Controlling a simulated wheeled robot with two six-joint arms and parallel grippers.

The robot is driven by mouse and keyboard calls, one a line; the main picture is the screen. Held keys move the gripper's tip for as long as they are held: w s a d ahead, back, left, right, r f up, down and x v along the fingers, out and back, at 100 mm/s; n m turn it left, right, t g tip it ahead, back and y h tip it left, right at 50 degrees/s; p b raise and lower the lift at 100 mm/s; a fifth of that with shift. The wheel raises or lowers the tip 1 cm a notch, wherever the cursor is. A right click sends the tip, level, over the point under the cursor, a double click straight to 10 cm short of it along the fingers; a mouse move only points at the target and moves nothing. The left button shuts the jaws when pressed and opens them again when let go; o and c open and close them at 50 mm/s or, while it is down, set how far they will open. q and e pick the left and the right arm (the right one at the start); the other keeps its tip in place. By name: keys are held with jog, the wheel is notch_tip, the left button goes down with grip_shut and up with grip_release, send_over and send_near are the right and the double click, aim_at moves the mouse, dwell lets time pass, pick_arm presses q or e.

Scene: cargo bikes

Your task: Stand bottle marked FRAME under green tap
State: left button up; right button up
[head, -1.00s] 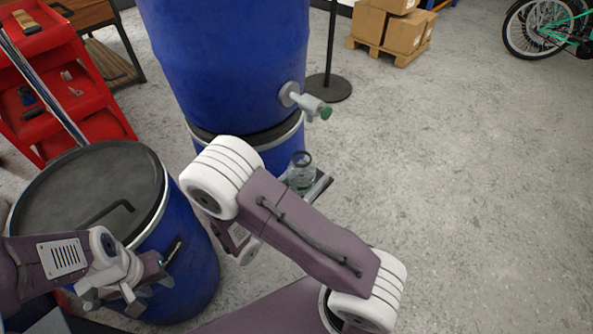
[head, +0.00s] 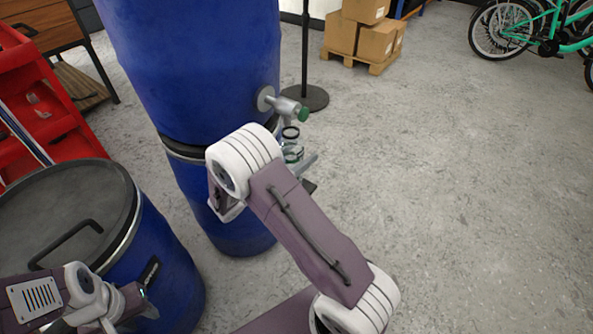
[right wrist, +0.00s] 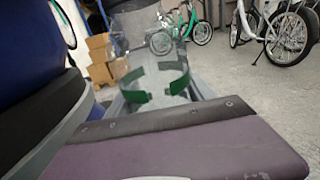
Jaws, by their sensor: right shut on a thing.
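A clear bottle with a dark neck ring (head: 292,148) and a green band is upright in my right gripper (head: 302,166), partly hidden by my right arm. In the right wrist view the see-through bottle (right wrist: 150,82) stands between the fingers; its lettering is unreadable.
The upper blue barrel (head: 190,60) stands on another blue barrel (head: 235,225). A black-lidded blue barrel (head: 175,265) is at the left, with a red cart (head: 50,125) behind. A post base (head: 305,98) stands behind the tap. The floor at right is clear.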

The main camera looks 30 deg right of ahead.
jog(key=f+b, duration=0.1)
jog(key=w+f+b, duration=0.1)
jog(key=f, duration=0.1)
jog(key=f+b, duration=0.1)
jog(key=f, duration=0.1)
jog(key=shift+w+d+f+b, duration=0.15)
jog(key=shift+w+f+b, duration=0.05)
jog(key=shift+w+b, duration=0.15)
jog(key=shift+s+r, duration=0.1)
jog(key=shift+r, duration=0.15)
jog(key=shift+f, duration=0.1)
jog(key=o, duration=1.4)
jog(key=shift+c, duration=0.2)
